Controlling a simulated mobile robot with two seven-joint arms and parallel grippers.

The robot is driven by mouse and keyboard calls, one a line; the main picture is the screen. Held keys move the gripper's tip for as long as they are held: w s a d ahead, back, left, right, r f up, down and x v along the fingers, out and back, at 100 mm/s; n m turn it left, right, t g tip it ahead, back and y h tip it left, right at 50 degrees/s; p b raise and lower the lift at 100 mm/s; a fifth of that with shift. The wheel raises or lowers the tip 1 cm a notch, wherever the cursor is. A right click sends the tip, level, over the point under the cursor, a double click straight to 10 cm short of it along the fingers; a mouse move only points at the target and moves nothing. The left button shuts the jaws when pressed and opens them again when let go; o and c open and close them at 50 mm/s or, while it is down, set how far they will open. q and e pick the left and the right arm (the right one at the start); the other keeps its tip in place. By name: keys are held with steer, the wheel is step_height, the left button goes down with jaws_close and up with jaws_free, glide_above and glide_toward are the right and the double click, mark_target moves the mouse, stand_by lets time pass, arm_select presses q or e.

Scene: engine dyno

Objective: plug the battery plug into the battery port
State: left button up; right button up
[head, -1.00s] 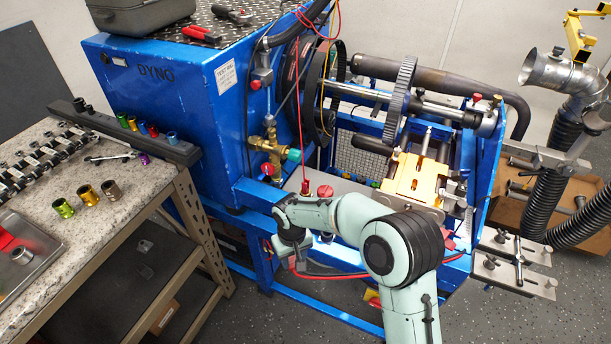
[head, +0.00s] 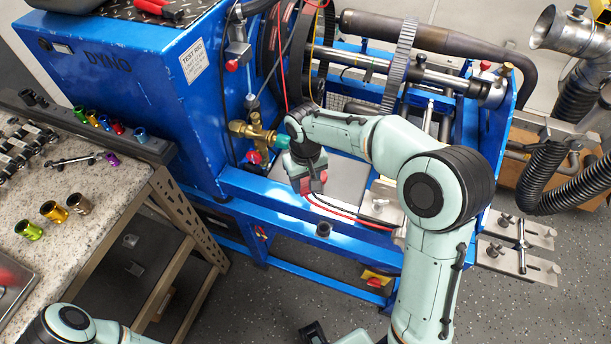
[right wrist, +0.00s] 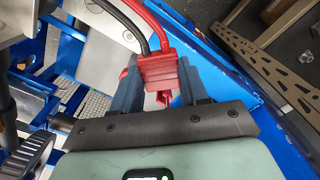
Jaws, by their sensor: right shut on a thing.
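My right gripper (right wrist: 158,76) is shut on the red battery plug (right wrist: 161,70), with a finger on each side of it. A red and a black cable run from the plug. In the head view my right gripper (head: 313,183) hangs over the blue frame's front rail, right of the brass valve, and mostly hides the plug. I cannot make out the battery port in either view. My left arm shows at the bottom left of the head view. A dark piece at the bottom middle may be my left gripper, but it is cut off.
The blue dyno (head: 120,85) stands behind and left of the gripper. The brass valve (head: 255,133) with its teal end is close by. A yellow and red switch box (head: 377,279) sits low in front. A granite bench (head: 85,185) with sockets is at the left. Floor is open between.

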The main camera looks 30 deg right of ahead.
mark_target(305, 183)
arm_select(q)
steer(key=shift+s+f+b, duration=0.25)
steer(key=shift+f+b, duration=0.3)
steer(key=shift+f, duration=0.1)
steer(key=shift+s+f+b, duration=0.25)
steer(key=shift+f+b, duration=0.3)
steer(key=shift+f, duration=0.05)
steer(key=shift+s+f+b, duration=0.25)
steer(key=shift+f+b, duration=0.3)
steer(key=shift+f, duration=0.1)
arm_select(e)
steer(key=shift+w+f, duration=0.1)
steer(key=shift+f, duration=2.5)
steer(key=o, duration=1.2)
step_height(305, 183, up, 14)
steer(key=shift+f+p, duration=0.25)
steer(key=shift+p, duration=0.75)
arm_select(q)
steer(key=shift+w+r, duration=0.2)
steer(key=shift+r, duration=0.35)
steer(key=shift+w+r, duration=0.2)
steer(key=shift+r, duration=0.3)
